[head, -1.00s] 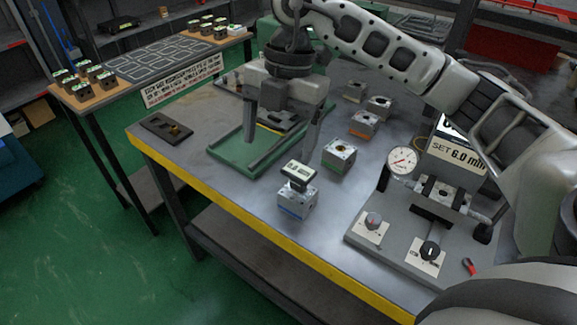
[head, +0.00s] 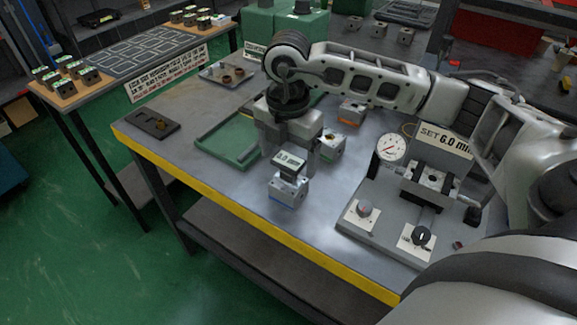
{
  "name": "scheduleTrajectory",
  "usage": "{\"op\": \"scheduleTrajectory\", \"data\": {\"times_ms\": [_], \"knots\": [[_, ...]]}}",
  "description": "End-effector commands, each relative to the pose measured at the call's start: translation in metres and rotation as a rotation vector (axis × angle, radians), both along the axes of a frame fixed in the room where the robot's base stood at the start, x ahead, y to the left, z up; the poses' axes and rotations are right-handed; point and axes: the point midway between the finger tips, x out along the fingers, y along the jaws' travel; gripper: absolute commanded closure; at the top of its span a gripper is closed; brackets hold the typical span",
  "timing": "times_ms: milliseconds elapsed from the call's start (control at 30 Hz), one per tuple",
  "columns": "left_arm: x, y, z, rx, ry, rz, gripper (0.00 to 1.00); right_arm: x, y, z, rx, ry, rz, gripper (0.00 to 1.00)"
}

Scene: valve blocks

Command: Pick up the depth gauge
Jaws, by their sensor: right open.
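The depth gauge (head: 289,162) is a small dark block with a lit readout on its upper face. It sits on top of a silver valve block (head: 288,190) with a blue stripe, near the front of the bench. My right gripper (head: 290,155) is open, pointing down just behind and above the gauge. Its fingers are spread to the left and right of the gauge's far side. I cannot tell whether either finger touches it. My left gripper is not in view.
Just right of the gripper stands a green-striped block (head: 331,146), with an orange-striped block (head: 351,112) behind. A green tray (head: 226,143) lies left. A fixture with a dial (head: 391,148) and knobs fills the bench's right. The front yellow edge (head: 250,228) is clear.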

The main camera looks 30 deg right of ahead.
Motion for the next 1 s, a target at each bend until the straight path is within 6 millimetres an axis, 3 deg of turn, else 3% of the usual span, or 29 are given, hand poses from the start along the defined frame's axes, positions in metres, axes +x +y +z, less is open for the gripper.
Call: {"op": "scheduleTrajectory", "data": {"times_ms": [200, 500, 567, 700, 1000], "knots": [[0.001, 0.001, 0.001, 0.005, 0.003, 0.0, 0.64, 0.0, -0.001, -0.031, 0.001, 0.004, 0.0, 0.18], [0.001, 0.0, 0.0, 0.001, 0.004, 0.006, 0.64, 0.0, -0.001, -0.038, 0.0, 0.0, 0.0, 0.18], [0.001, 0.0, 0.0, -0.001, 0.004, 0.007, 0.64, 0.0, -0.001, -0.038, 0.0, 0.0, 0.0, 0.32], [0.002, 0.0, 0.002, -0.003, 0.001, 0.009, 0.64, 0.0, -0.001, -0.038, 0.001, 0.0, 0.0, 0.71], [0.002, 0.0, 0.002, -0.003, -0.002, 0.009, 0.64, 0.001, -0.001, -0.036, 0.001, -0.001, 0.0, 0.74]]}}
